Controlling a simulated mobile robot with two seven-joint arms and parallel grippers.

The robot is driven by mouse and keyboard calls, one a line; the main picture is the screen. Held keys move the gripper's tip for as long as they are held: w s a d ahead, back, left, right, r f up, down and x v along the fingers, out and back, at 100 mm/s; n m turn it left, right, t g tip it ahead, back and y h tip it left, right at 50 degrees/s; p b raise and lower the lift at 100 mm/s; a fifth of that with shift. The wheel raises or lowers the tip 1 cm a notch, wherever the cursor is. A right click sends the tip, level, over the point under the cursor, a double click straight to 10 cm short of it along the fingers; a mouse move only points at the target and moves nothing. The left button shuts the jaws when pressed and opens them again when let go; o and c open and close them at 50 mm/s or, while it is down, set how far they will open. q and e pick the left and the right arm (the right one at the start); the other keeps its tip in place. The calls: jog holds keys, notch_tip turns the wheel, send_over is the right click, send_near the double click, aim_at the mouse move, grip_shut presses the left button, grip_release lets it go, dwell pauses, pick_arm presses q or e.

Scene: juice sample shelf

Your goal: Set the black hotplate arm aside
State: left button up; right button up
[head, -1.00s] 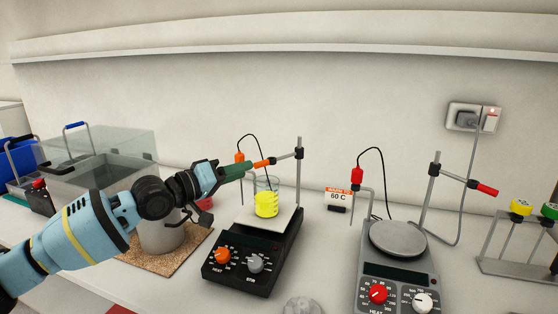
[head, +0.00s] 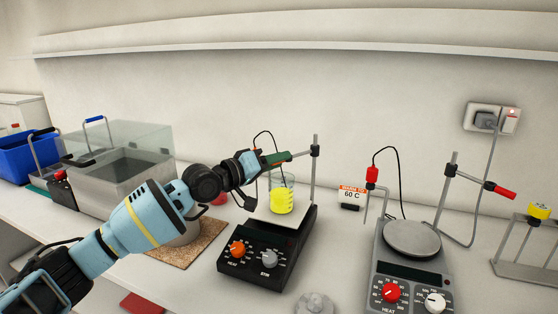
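The black hotplate (head: 268,247) stands on the bench with an orange and a grey knob. A beaker of yellow liquid (head: 281,200) is on its white top. A metal rod (head: 315,180) rises at its back right. The black hotplate's arm (head: 301,154) reaches left from a black clamp near the rod's top. My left gripper (head: 274,159) is at the arm's left end, above and behind the beaker. Its green finger covers most of the arm's orange end; I cannot tell whether the fingers are closed on it. My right gripper is out of view.
A grey hotplate (head: 410,270) with a red-tipped arm (head: 500,192) stands to the right. A "60 C" card (head: 351,196) is between the hotplates. A clear-walled bath (head: 130,165) and blue bin (head: 25,155) are left. A rack (head: 530,262) is far right.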

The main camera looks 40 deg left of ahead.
pick_arm(q)
jog(key=shift+w+d, duration=0.2)
jog(key=shift+w, duration=0.35)
jog(key=shift+c, duration=0.4)
grip_shut()
